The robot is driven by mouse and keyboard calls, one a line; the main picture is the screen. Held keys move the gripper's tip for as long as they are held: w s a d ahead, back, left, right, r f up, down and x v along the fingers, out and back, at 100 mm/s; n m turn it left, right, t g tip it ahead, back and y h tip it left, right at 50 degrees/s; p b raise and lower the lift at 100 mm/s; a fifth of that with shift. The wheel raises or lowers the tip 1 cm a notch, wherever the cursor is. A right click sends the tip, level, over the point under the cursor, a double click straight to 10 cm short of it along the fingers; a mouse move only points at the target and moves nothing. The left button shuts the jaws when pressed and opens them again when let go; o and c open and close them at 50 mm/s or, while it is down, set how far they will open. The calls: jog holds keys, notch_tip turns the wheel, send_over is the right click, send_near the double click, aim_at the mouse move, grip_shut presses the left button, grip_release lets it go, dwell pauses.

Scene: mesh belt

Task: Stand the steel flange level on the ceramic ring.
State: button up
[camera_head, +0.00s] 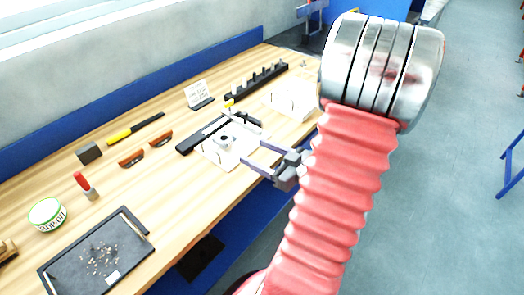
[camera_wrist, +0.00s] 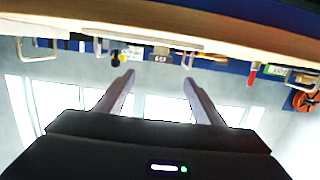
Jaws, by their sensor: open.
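My gripper (camera_head: 238,138) is open over the bench in the head view, its two grey fingers reaching left. A small dark grey round piece with a hole (camera_head: 226,141) shows near the fingers, above or on a white plate (camera_head: 210,154). It may be the steel flange; I cannot tell whether it rests on anything. The ceramic ring cannot be made out for sure. In the wrist view, the fingers (camera_wrist: 159,78) are spread with nothing between them, and the bench shows upside down beyond them.
A black pegged rack (camera_head: 257,82) and white pegged block (camera_head: 290,99) stand toward the back right. A dark tray with small bits (camera_head: 125,232), a green-and-white tin (camera_head: 47,213) and a red-handled tool (camera_head: 86,186) are at left. Bare wood lies between tray and plate.

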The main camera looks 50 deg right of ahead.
dwell(0.3)
jog(key=w+r+g+h, duration=0.1)
jog(key=w, duration=0.1)
jog(key=w+d+r+g+h, duration=0.1)
jog(key=w, duration=0.1)
jog(key=w+g+h, duration=0.1)
jog(key=w, duration=0.2)
jog(key=shift+w+d+r+n+h, duration=0.1)
jog(key=shift+d+r+n+h, duration=0.1)
jog(key=shift+r+n+h, duration=0.15)
jog(key=w+a+r+m+g+h, duration=0.2)
jog(key=a+r+g+h, duration=0.1)
jog(key=a+r, duration=0.3)
jog(key=s+a+r+g+y, duration=0.1)
jog(key=s+a, duration=0.3)
jog(key=a, duration=0.4)
jog(key=s+a+r+g+y, duration=0.1)
jog(key=s+a+g+y, duration=0.1)
jog(key=s+a, duration=0.3)
jog(key=s+a+g+y, duration=0.1)
jog(key=s+a+y, duration=0.2)
jog(key=a, duration=0.9)
jog(key=shift+s+a+r+n+g, duration=0.3)
jog(key=shift+s+r+n, duration=0.15)
jog(key=shift+s, duration=0.35)
